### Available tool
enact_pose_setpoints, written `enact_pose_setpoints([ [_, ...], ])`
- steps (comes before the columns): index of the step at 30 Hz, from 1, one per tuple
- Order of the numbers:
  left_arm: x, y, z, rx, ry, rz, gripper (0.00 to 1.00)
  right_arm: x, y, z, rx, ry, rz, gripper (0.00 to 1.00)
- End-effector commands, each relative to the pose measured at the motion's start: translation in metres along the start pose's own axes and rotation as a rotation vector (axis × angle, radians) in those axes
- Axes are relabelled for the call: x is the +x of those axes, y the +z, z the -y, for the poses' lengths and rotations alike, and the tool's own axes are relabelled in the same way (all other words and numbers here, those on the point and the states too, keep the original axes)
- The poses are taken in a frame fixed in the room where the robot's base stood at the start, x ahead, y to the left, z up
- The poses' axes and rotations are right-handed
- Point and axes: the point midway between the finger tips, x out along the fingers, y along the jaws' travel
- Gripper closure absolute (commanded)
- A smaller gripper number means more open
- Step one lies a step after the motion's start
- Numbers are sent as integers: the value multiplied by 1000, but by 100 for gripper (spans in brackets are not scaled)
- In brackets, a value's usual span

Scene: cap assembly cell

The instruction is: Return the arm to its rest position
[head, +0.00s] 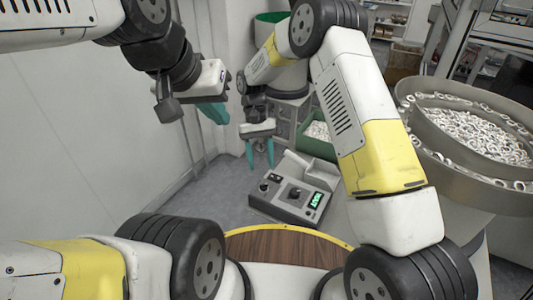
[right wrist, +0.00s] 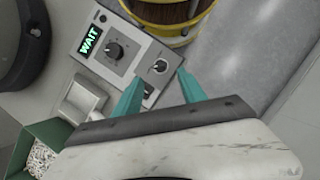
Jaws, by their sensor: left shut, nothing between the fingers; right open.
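My left gripper (head: 212,112) hangs at the upper left in the head view, in front of the pale wall. Its teal fingers are together with nothing between them. My right gripper (head: 260,160) is in the middle of the head view, pointing down. Its two teal fingers are apart and empty. In the right wrist view the right gripper (right wrist: 158,84) shows its open fingers overlapping the lower edge of a grey control box (right wrist: 123,55). I cannot tell whether they touch it.
The control box (head: 288,210) has knobs and a green display reading WAIT. A green bin (head: 318,148) holding small white parts stands behind it. A large round metal bowl (head: 455,170) full of white rings stands at the right. Grey floor is clear left of the box.

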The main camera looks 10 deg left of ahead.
Motion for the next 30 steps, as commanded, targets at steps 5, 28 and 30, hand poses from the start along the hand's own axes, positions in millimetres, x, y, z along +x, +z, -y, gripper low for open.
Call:
enact_pose_setpoints([
  [5, 0, 0, 0, 0, 0, 0, 100, -4, 0, 0, -1, 0, 1, 51],
  [28, 0, 0, 0, 0, 0, 0, 100, -128, 94, -73, 79, -82, -277, 51],
  [30, 0, 0, 0, 0, 0, 0, 100, -145, 118, -85, 96, -95, -336, 51],
])
